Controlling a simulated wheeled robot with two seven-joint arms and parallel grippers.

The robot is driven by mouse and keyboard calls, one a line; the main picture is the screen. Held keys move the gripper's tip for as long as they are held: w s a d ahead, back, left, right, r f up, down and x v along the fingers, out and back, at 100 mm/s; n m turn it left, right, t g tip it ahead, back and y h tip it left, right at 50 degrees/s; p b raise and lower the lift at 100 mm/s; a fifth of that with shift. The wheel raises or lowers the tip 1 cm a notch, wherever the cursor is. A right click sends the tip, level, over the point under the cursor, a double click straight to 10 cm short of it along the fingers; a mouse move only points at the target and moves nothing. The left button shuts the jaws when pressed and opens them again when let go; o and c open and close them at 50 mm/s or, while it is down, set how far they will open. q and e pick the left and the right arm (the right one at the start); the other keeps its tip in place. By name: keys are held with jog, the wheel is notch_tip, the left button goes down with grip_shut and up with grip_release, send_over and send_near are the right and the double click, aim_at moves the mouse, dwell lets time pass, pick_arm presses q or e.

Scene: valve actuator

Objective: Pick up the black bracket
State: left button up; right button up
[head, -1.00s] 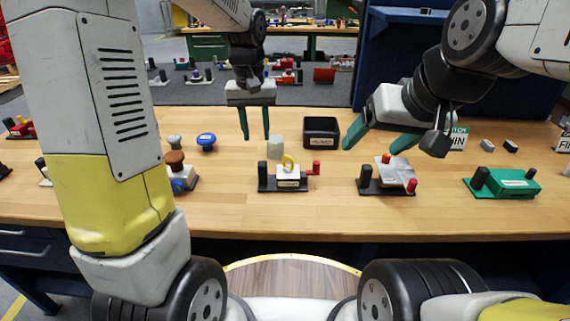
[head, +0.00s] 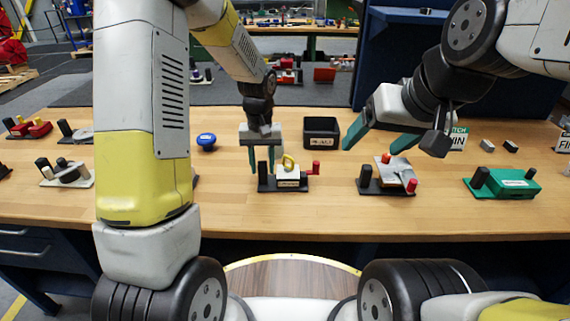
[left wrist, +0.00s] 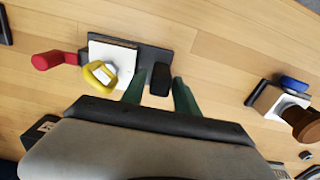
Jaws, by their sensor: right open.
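The black bracket (head: 266,186) is on the wooden table in front of me. It has a flat black base with a short black post at its left end, and carries a white block, a yellow ring (head: 288,162) and a red-ended handle (head: 313,168). My left gripper (head: 261,170) points down over the bracket's left end. In the left wrist view the open fingers of this gripper (left wrist: 160,93) stand on either side of the black post (left wrist: 160,79); whether they touch it I cannot tell. My right gripper (head: 378,138) is open and empty, above the table to the right.
A black bin (head: 321,131) stands just behind the bracket. To the right are a fixture with a grey plate (head: 396,172) and a green block fixture (head: 515,184). A blue knob (head: 206,140) lies to the left. The table in front of the bracket is clear.

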pick_arm(q)
jog(key=shift+f, duration=1.35)
grip_shut()
jog(key=shift+r, duration=0.1)
